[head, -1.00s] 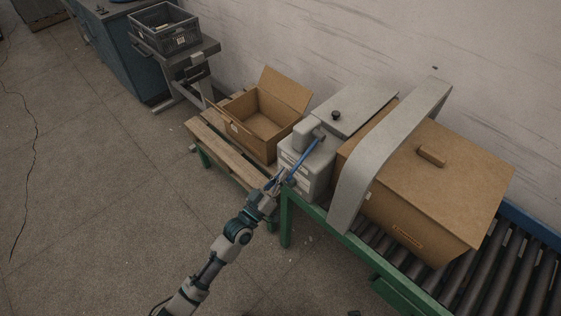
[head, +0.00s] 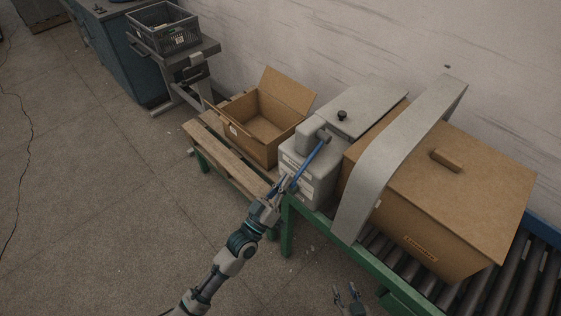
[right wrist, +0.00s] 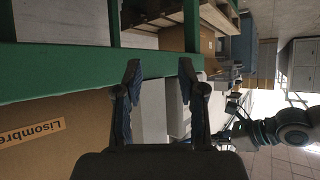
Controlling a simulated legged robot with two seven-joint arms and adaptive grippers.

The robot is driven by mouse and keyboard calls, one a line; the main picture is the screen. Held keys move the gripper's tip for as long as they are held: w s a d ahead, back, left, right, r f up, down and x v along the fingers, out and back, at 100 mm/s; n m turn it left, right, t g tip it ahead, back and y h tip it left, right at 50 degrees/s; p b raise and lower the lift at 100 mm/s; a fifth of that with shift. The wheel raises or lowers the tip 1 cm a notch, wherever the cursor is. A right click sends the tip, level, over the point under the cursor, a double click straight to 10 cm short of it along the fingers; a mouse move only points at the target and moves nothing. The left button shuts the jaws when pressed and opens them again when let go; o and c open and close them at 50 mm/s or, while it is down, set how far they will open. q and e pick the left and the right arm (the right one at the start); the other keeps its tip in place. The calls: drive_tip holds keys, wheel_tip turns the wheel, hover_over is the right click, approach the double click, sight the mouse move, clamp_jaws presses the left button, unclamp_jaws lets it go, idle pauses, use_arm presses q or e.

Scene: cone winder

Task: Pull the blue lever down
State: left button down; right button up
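The blue lever (head: 311,162) is on the side of a grey machine (head: 304,168) in the head view. It slants from a pivot at the upper right to its free end at the lower left. My left gripper (head: 286,186) is at the lever's lower end, with its fingers close around or beside it; contact and finger closure are too small to tell. My right gripper (head: 347,294) is at the bottom edge of the head view, away from the lever. Its fingers are apart and empty in the right wrist view (right wrist: 159,72).
A large cardboard box (head: 440,190) sits on the roller conveyor (head: 490,287) under a grey arch (head: 395,150). An open carton (head: 262,130) stands on a wooden-topped bench (head: 222,152) left of the machine.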

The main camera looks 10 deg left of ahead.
use_arm(q)
drive_tip(key=shift+d+f, duration=0.15)
drive_tip(key=shift+f, duration=0.45)
use_arm(e)
drive_tip(key=shift+w+r, duration=0.1)
use_arm(q)
wheel_tip(320, 180, up, 5)
drive_tip(key=a+p, duration=0.1)
drive_tip(key=p, duration=0.2)
drive_tip(key=v, duration=1)
drive_tip(key=shift+w+a, duration=0.2)
drive_tip(key=shift+a, duration=0.05)
use_arm(e)
drive_tip(key=s+d+f+g+h, duration=0.1)
drive_tip(key=s+f+g, duration=0.3)
drive_tip(key=s, duration=0.5)
drive_tip(key=shift+s+d+f+g+h, duration=0.15)
drive_tip(key=shift+s+d+g+h, duration=0.2)
drive_tip(key=shift+d+g, duration=0.6)
drive_tip(key=shift+a, duration=0.25)
